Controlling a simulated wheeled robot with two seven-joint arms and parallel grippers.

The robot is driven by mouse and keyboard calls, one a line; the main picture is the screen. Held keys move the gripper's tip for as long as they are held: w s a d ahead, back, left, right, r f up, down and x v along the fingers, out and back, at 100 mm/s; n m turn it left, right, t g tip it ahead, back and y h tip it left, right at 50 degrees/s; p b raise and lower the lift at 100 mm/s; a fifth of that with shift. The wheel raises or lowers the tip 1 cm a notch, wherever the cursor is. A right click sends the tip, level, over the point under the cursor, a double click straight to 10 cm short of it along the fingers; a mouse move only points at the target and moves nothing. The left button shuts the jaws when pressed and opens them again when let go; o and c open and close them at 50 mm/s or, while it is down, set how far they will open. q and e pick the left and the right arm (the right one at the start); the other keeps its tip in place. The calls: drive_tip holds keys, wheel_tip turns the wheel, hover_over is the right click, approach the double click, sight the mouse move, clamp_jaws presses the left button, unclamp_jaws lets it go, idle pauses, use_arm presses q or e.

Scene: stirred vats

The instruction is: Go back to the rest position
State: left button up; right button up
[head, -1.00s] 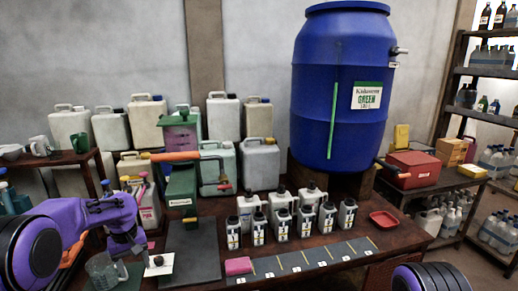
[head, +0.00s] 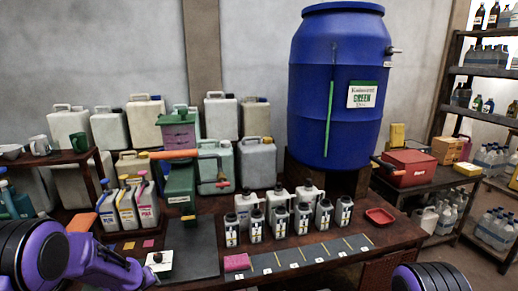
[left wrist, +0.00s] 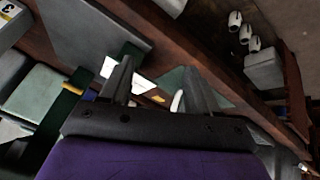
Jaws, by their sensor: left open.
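My left arm (head: 85,262) comes in low at the left edge of the head view, above the near left part of the table (head: 400,236). Its fingers are not clear there. In the left wrist view my left gripper (left wrist: 157,88) is open, with two dark fingers apart and nothing between them. A white card with a dark round knob (head: 159,261) lies beside the end of the arm. Only a rounded dark and purple part of my right arm (head: 432,278) shows at the bottom right. My right gripper is out of view.
Three jugs with coloured labels (head: 128,206) stand behind my left arm. A green hand-cranked device (head: 181,188), several small bottles (head: 278,220), a pink block (head: 237,262) and a red dish (head: 379,216) are on the table. A blue barrel (head: 338,100) stands behind. The dark mat (head: 190,248) is bare.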

use_arm(q)
drive_tip(key=s+d+f+y, duration=0.1)
drive_tip(key=s+d+f, duration=0.1)
drive_tip(key=s+f, duration=0.85)
drive_tip(key=s+d+f+g+b, duration=0.1)
drive_tip(key=s+f, duration=0.1)
drive_tip(key=s, duration=1.3)
drive_tip(key=s+d+f+m+g+y+b, duration=0.1)
drive_tip(key=s+d+f, duration=0.1)
drive_tip(key=s, duration=1.3)
drive_tip(key=shift+d+g, duration=0.15)
drive_tip(key=shift+g, duration=0.25)
